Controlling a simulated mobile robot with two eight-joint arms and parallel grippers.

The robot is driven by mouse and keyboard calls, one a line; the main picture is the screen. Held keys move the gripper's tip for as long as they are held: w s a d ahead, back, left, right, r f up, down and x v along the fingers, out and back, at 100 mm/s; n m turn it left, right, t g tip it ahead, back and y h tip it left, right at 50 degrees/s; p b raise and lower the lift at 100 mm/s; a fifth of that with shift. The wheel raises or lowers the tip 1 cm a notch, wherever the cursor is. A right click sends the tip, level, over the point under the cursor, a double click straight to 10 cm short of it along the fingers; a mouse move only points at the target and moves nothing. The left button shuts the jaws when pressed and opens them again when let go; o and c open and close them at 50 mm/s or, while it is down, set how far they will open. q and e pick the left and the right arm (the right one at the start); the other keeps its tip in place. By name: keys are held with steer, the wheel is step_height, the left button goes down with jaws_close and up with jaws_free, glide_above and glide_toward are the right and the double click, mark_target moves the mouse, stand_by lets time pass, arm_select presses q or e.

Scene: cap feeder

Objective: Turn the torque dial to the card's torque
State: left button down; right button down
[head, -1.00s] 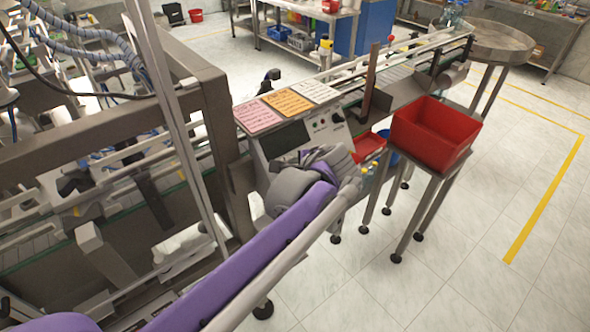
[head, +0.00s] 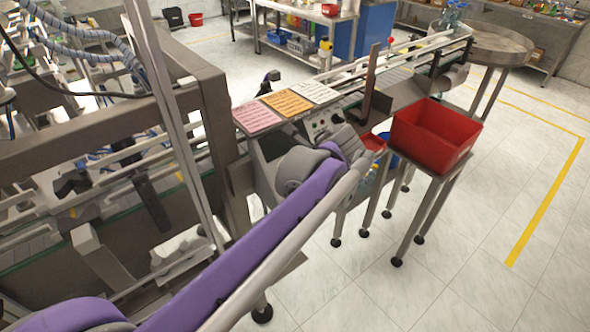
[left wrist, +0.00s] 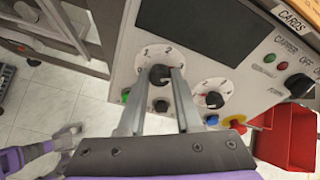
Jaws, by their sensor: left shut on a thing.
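The control panel (left wrist: 258,78) fills much of the left wrist view. It has two white dials with black knobs, a left one (left wrist: 160,74) and a right one (left wrist: 213,99); which is the torque dial I cannot read. My left gripper (left wrist: 159,75) is shut on the left dial's knob, one finger on each side. In the head view my forearm hides the gripper and dials. Three cards, pink (head: 258,116), orange (head: 287,103) and white (head: 314,92), lie above the panel; their text is too small to read. A blurred grey forked end (left wrist: 66,138) at lower left seems my right gripper.
A dark screen (left wrist: 187,22) sits above the dials. Coloured buttons, including a red-and-yellow one (left wrist: 235,123), are close to the gripper. A red bin (head: 435,133) stands on a stand right of the panel. A frame post (head: 215,130) rises at its left.

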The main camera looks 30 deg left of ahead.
stand_by(0.4)
arm_select(q)
steer(key=c, duration=0.6)
jaws_free()
steer(key=v, duration=1)
steer(key=shift+s+d+r, duration=0.15)
steer(key=shift+d+r, duration=0.05)
steer(key=shift+r, duration=0.15)
steer(key=s+d+f+n+h, duration=0.1)
steer(key=s+f+n+h, duration=0.2)
steer(key=s+f+n, duration=0.5)
steer(key=s+d+f+n+t+h, duration=0.1)
steer(key=s+f+n+h, duration=0.3)
steer(key=s+f+n, duration=0.5)
step_height(320, 180, down, 7)
steer(key=shift+d+r+h, duration=0.15)
steer(key=shift+d+h, duration=0.15)
steer(key=shift+d, duration=0.45)
